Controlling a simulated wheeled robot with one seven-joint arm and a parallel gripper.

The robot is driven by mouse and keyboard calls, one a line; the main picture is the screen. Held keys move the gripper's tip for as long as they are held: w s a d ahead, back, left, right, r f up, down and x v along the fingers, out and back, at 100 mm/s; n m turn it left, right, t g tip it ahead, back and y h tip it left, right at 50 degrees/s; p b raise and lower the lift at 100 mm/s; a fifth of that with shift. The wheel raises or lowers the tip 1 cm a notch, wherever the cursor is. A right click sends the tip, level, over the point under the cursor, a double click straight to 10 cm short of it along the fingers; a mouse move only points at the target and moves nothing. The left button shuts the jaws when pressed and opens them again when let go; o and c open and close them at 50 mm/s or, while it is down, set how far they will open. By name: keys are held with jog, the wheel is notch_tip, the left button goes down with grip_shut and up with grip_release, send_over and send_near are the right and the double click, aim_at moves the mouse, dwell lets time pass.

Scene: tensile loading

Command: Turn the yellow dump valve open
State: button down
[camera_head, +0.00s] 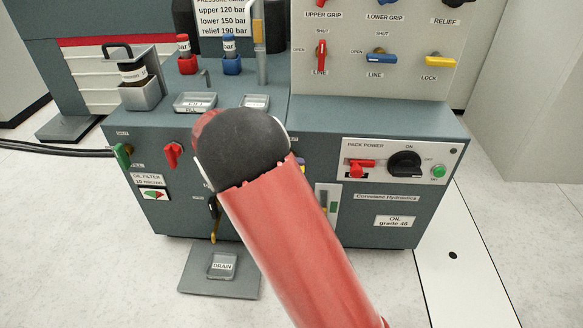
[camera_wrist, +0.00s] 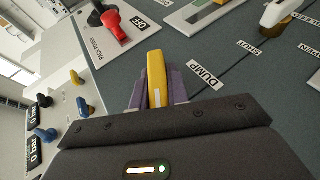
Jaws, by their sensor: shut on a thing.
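The yellow dump valve handle (camera_wrist: 156,72) shows in the wrist view, left of a white DUMP label (camera_wrist: 205,76). Its long axis points up the picture. My gripper (camera_wrist: 156,88) is shut on this handle, with a purple finger on each side of it. The valve's body and pivot are hidden behind my gripper.
The pack power panel, with its red lever (camera_head: 358,168) and black knob (camera_head: 404,164), is right of my arm. A red valve handle (camera_head: 173,154) is on the left. A drain tray (camera_head: 222,267) lies on the floor. Floor at front right is clear.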

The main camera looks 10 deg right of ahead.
jog(key=n+h, duration=0.1)
jog(key=h, duration=0.4)
jog(key=shift+n, duration=0.4)
jog(key=shift+r+h, duration=0.1)
jog(key=shift+h, duration=0.2)
jog(key=c, duration=1.4)
grip_release()
jog(key=shift+o, duration=0.2)
